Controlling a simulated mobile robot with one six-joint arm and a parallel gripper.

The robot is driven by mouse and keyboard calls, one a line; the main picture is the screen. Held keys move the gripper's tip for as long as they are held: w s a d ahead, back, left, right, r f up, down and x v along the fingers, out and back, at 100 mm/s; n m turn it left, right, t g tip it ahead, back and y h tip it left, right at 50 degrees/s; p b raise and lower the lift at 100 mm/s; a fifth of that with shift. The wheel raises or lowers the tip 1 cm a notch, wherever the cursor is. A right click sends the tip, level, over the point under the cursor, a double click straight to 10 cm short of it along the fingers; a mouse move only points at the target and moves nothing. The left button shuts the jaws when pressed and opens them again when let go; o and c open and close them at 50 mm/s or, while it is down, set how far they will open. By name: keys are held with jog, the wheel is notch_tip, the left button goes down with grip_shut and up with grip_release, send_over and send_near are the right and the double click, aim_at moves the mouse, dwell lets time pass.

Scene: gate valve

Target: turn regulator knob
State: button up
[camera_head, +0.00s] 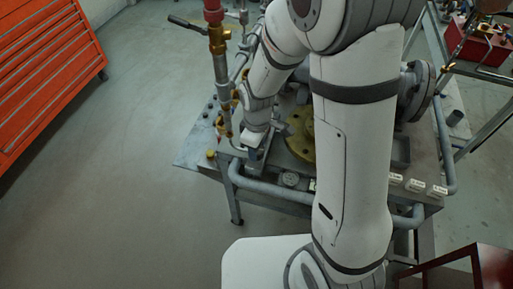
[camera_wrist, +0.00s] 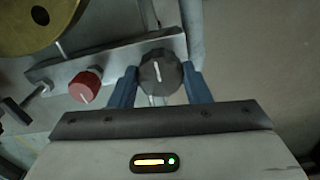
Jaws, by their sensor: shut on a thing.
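The regulator knob (camera_wrist: 160,73) is a dark grey round knob with a white pointer line. In the wrist view it sits at the right end of a metal plate (camera_wrist: 112,62), and the line stands nearly upright, leaning slightly. My gripper (camera_wrist: 160,82) has its two blue fingers on either side of this knob and is shut on it. A red knob (camera_wrist: 85,87) with a white line is on the same plate to the left, apart from the fingers. In the head view my gripper (camera_head: 254,156) is low at the table's left side, and the knob is hidden there.
A yellow flange (camera_head: 302,136) stands on the table right of my gripper. A grey pipe rail (camera_head: 270,195) runs along the table's front. A vertical pipe with a brass valve (camera_head: 219,40) rises behind. An orange cabinet (camera_head: 45,65) is far left, with clear floor between.

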jog(key=m+b, duration=0.2)
jog(key=m, duration=0.5)
jog(key=shift+a, duration=0.1)
jog(key=m, duration=0.4)
jog(key=shift+b, duration=0.4)
jog(key=m, duration=0.3)
jog(key=shift+m+b, duration=0.35)
jog(key=shift+m, duration=0.05)
jog(key=m+b, duration=0.1)
jog(key=m, duration=0.4)
jog(key=shift+w+a+r, duration=0.1)
jog(key=m, duration=0.5)
jog(key=shift+m, duration=0.3)
jog(key=o, duration=1)
